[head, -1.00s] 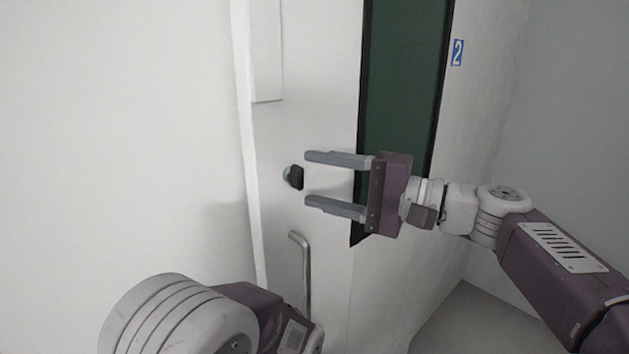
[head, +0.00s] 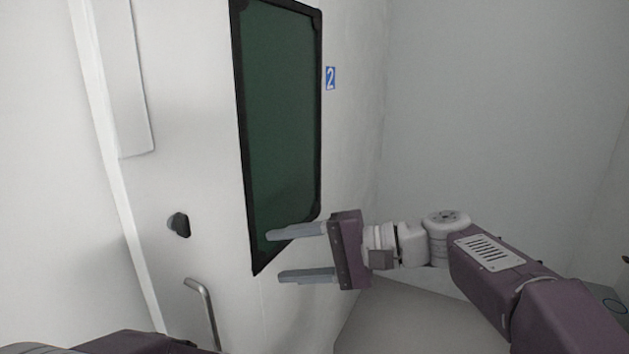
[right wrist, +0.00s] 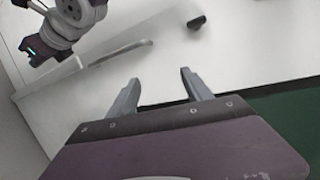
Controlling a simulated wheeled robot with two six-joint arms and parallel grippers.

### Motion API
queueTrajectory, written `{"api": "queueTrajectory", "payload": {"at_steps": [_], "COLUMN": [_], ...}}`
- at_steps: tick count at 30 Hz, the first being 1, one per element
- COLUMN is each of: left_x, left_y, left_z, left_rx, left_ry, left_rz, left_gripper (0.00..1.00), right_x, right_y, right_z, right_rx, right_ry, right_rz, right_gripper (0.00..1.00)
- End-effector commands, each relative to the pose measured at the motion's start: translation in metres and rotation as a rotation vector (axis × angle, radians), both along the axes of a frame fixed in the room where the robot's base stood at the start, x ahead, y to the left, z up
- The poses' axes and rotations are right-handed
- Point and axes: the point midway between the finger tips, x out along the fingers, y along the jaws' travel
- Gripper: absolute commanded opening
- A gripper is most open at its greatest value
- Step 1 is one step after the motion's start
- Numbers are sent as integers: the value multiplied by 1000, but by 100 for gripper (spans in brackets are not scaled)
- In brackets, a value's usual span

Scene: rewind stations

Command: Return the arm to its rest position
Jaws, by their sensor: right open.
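My right gripper (head: 302,254) is open, with nothing between its fingers. In the head view it hangs in front of the lower part of the dark green window, to the right of the black knob (head: 179,224) and apart from it. The right wrist view shows the same two spread fingers (right wrist: 158,98) with the white door surface beyond them. A part of my left arm (head: 120,343) shows at the bottom left of the head view, but its gripper is out of sight there.
A white door (head: 200,120) has a dark green window (head: 280,120), a bent metal handle (head: 203,300) and the black knob, also seen in the right wrist view (right wrist: 196,22). A blue "2" sign (head: 330,78) is right of the window.

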Motion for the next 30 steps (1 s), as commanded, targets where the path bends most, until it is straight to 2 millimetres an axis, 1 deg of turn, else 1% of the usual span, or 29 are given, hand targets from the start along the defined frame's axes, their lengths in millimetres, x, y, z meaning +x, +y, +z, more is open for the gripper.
{"api": "queueTrajectory", "payload": {"at_steps": [1,2,3,5,6,8,9,11,12,15,17,19,22,30], "left_x": [0,0,0,0,0,0,0,0,0,0,0,0,0,0], "left_y": [0,0,0,0,0,0,0,0,0,0,0,0,0,0], "left_z": [16,20,25,32,36,42,45,48,48,45,45,45,45,45], "left_rx": [0,0,0,0,0,0,0,0,0,0,0,0,0,0], "left_ry": [1,1,1,1,1,1,1,1,1,1,1,1,1,1], "left_rz": [0,0,0,0,0,0,0,0,0,0,0,0,0,0], "left_gripper": [0,0,0,0,0,0,0,0,0,0,0,0,0,0], "right_x": [-1,-2,-7,-19,-31,-53,-69,-93,-108,-134,-136,-125,-117,-117], "right_y": [-14,-24,-39,-67,-87,-121,-143,-176,-196,-236,-251,-259,-259,-259], "right_z": [-26,-49,-80,-126,-156,-197,-221,-251,-268,-301,-309,-311,-310,-309], "right_rx": [-99,-169,-266,-419,-525,-686,-790,-935,-1022,-1199,-1263,-1302,-1308,-1307], "right_ry": [51,78,111,154,176,194,197,184,163,74,8,-67,-96,-95], "right_rz": [-34,-54,-77,-98,-102,-92,-74,-32,5,114,159,171,156,154], "right_gripper": [58,58,58,58,58,58,58,58,58,58,58,58,58,58]}}
